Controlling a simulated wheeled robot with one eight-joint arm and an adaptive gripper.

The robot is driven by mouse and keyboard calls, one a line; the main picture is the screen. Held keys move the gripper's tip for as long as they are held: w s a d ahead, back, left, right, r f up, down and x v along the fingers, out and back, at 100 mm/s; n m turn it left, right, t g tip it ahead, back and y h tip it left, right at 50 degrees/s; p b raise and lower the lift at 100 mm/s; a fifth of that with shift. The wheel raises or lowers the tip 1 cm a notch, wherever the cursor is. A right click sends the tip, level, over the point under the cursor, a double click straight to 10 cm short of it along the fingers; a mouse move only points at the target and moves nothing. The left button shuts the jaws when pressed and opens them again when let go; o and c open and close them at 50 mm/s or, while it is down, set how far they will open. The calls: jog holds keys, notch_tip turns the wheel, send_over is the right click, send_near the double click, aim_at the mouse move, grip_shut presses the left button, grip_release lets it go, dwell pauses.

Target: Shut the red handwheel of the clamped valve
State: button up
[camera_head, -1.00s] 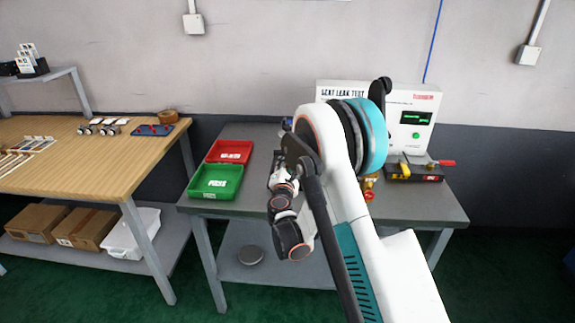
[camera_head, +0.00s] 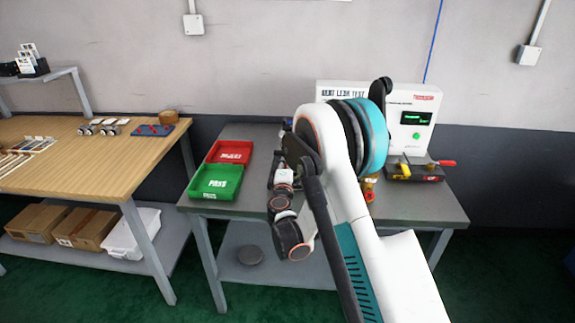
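The red handwheel (camera_head: 369,197) shows as a small red ring just right of my arm, above the front part of the grey bench. A bit of the brass valve body (camera_head: 371,182) shows behind it. The rest of the valve and its clamp are hidden behind my arm's large elbow, so the handwheel's setting cannot be read. My wrist links hang left of the elbow, in front of the bench, apart from the handwheel in the picture. My gripper's fingers cannot be made out among the dark links, and I cannot tell whether they are open or shut.
On the grey bench (camera_head: 235,146) lie a red tray (camera_head: 231,163) and a green tray (camera_head: 203,192) at left. A white leak test box (camera_head: 420,112) stands at the back. A dark block with yellow and red handles (camera_head: 415,174) is at right. A wooden table (camera_head: 95,165) stands left.

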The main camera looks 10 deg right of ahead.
dwell(0.3)
jog(key=o, duration=1.1)
jog(key=shift+s, duration=0.1)
jog(key=v, duration=0.7)
jog(key=shift+s, duration=0.15)
